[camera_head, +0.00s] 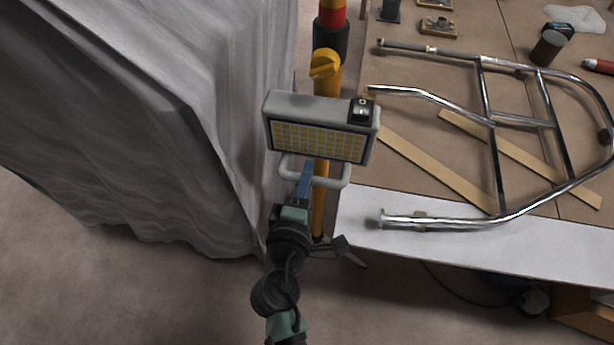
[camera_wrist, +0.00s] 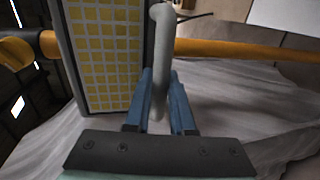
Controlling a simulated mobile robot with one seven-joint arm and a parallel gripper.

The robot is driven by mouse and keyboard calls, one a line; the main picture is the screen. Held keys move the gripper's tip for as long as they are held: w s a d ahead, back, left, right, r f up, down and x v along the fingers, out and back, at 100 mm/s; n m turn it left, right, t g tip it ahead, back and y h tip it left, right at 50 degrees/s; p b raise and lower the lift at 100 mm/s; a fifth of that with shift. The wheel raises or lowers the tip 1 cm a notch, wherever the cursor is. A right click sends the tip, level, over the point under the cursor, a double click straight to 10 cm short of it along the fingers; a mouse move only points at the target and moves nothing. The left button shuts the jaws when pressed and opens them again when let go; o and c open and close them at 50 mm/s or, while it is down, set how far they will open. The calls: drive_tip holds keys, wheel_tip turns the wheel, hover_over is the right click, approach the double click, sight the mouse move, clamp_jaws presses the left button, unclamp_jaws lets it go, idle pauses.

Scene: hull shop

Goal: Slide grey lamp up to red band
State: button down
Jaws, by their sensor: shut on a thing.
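The grey lamp (camera_head: 300,104) is a boxy work light with a yellow-celled panel and a pale tube handle (camera_head: 332,182). It sits on a yellow pole (camera_head: 318,215), just below a yellow knob (camera_head: 323,66). The red band (camera_head: 331,18) is farther up the pole, beyond a black sleeve (camera_head: 330,40). My gripper (camera_head: 304,180) is shut on the lamp's handle. In the wrist view, the handle (camera_wrist: 160,75) stands between the blue fingers (camera_wrist: 162,100), with the lamp panel (camera_wrist: 105,60) to the left and the pole (camera_wrist: 240,50) behind.
A grey draped sheet (camera_head: 140,110) hangs close on the left of the pole. On the right, a workbench (camera_head: 400,195) bears a chrome tube frame (camera_head: 488,100), wooden strips (camera_head: 440,170) and a dark cylinder (camera_head: 547,48). A cable runs across the floor below the bench.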

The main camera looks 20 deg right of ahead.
wheel_tip(320, 180, up, 2)
drive_tip(key=shift+w+p, duration=0.1)
drive_tip(key=shift+p, duration=0.25)
drive_tip(key=c, duration=0.8)
unclamp_jaws()
drive_tip(key=shift+f, duration=0.1)
